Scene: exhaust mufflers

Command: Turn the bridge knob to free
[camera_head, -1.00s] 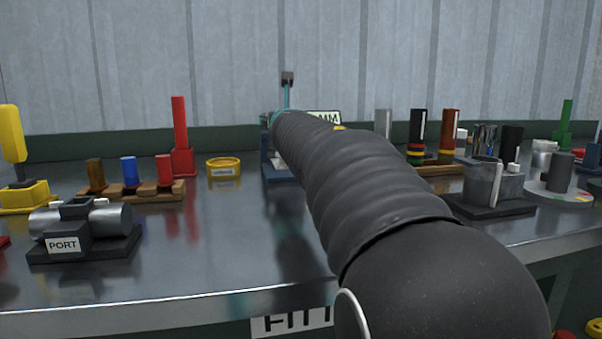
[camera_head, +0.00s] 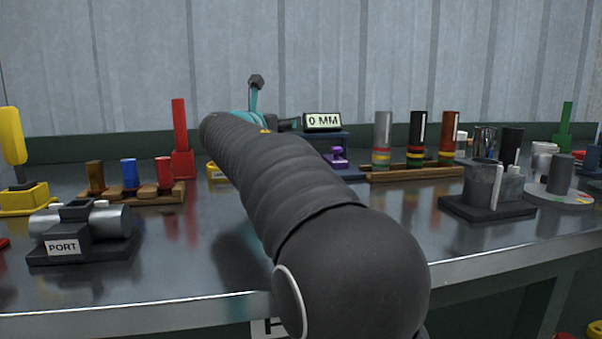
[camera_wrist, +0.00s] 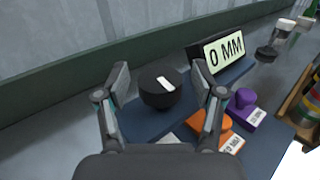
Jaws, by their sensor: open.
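A round black knob (camera_wrist: 158,96) with a white pointer mark stands on a dark blue base (camera_wrist: 140,126) in the wrist view. The mark slants from upper left to lower right. My gripper (camera_wrist: 167,82) is open, with one finger on each side of the knob and gaps visible on both sides. I cannot tell how far the fingertips are from it in depth. A display reading "0 MM" (camera_wrist: 226,50) stands behind and right of the knob. It also shows in the head view (camera_head: 323,121), where my arm hides the knob.
A purple-knobbed block (camera_wrist: 243,100) and an orange block (camera_wrist: 212,128) sit right of the knob. In the head view, a wooden rack (camera_head: 415,173) with banded cylinders stands right. A black PORT fixture (camera_head: 85,240) and a red post (camera_head: 181,140) are left.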

